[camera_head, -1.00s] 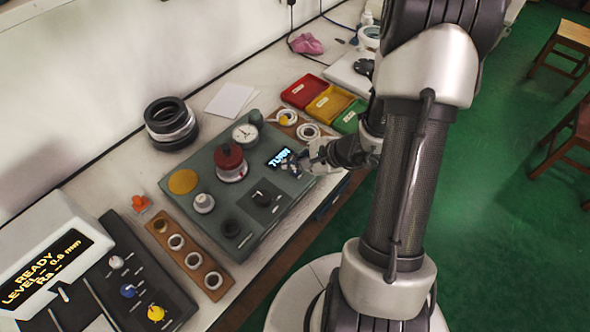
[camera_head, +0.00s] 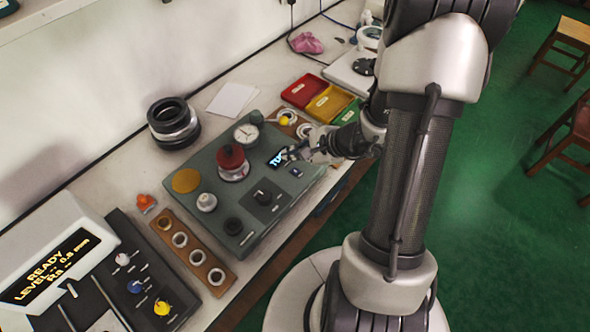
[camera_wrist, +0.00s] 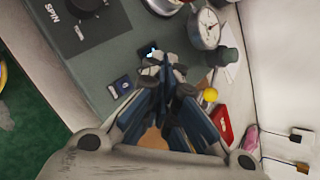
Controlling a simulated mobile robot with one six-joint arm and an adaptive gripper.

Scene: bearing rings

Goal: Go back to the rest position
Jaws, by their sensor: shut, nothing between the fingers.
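My gripper (camera_head: 293,154) is at the right end of the grey-green test panel (camera_head: 213,163), over its small lit display (camera_head: 275,158), which it partly covers. In the wrist view my gripper (camera_wrist: 160,62) has its fingertips together with nothing visible between them, above the panel (camera_wrist: 108,55) near the display. My arm (camera_head: 408,180) rises on the right side of the head view. Bearing rings (camera_head: 180,240) sit on a wooden strip (camera_head: 165,223) left of the panel. I cannot tell whether the fingertips touch the panel.
The panel carries a red-topped part (camera_head: 231,158), a dial gauge (camera_head: 246,133) and a black knob (camera_head: 262,197). Red (camera_head: 303,91), yellow (camera_head: 327,104) and green trays stand behind my gripper. A readout box (camera_head: 55,265) is at lower left.

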